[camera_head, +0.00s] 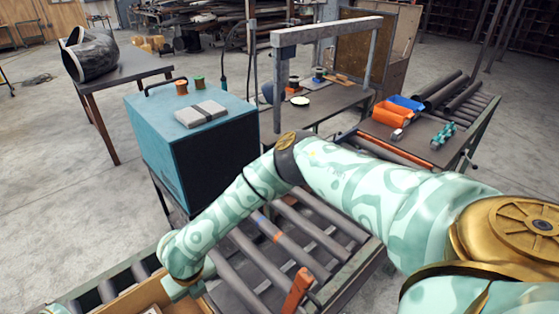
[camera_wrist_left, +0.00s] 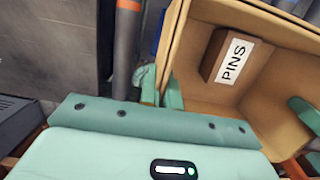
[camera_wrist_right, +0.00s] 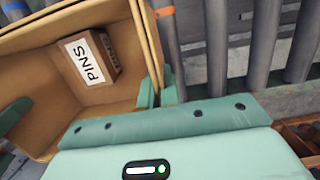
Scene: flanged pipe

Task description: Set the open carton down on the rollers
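The open carton (camera_head: 150,302), tan cardboard, is mostly cut off at the bottom left of the head view, close to the rollers (camera_head: 245,258). Inside it is a brown box labelled PINS (camera_wrist_left: 229,60), which also shows in the right wrist view (camera_wrist_right: 88,60). My left gripper (camera_wrist_left: 160,90) has its fingers on either side of one carton wall. My right gripper (camera_wrist_right: 158,88) is closed likewise on the opposite wall. Rollers (camera_wrist_right: 217,50) show beside and beneath the carton in the right wrist view. I cannot tell whether the carton touches them.
A teal cabinet (camera_head: 165,125) with spools and a grey package (camera_head: 201,114) on top stands behind the rollers. An orange upright (camera_head: 297,292) stands at the front of the conveyor. A bench with orange and blue bins (camera_head: 393,112) is at the back right. The rollers right of the carton look clear.

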